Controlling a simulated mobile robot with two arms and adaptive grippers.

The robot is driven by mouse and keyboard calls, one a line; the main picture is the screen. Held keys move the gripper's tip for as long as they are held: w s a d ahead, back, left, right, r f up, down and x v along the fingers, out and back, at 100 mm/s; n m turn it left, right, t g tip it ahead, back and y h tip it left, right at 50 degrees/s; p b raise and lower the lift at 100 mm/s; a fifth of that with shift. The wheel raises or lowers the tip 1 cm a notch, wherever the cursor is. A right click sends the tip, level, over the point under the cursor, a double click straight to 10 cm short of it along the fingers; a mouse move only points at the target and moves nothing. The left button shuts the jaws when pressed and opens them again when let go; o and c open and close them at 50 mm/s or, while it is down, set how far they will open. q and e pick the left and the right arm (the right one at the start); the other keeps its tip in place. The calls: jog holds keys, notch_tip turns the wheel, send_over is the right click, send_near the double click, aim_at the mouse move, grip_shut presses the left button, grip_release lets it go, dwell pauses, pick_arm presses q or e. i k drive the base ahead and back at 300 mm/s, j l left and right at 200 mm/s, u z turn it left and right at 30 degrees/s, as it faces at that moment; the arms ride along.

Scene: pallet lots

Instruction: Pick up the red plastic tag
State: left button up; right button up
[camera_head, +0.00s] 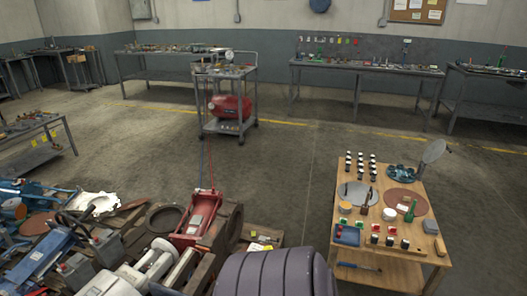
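I cannot single out the red plastic tag with certainty. Small red pieces show on the wooden table (395,262) at the right, among them one red piece (376,228) near its front edge. Small red items (355,41) also hang on the grey wall panel (375,52) at the back. All are too small to tell which is a tag. Neither of my grippers is in view.
A pallet at the lower left holds machine parts and a red metal frame (200,222). A large grey ribbed object (265,275) stands at the bottom middle. A cart (222,128) with a red tank (230,107) stands behind. Open floor (290,165) lies between.

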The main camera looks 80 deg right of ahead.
aim_at(375, 227)
jog(key=z, duration=3.6)
jog(key=i+l+u, duration=0.4)
jog(key=i+l, duration=1.45)
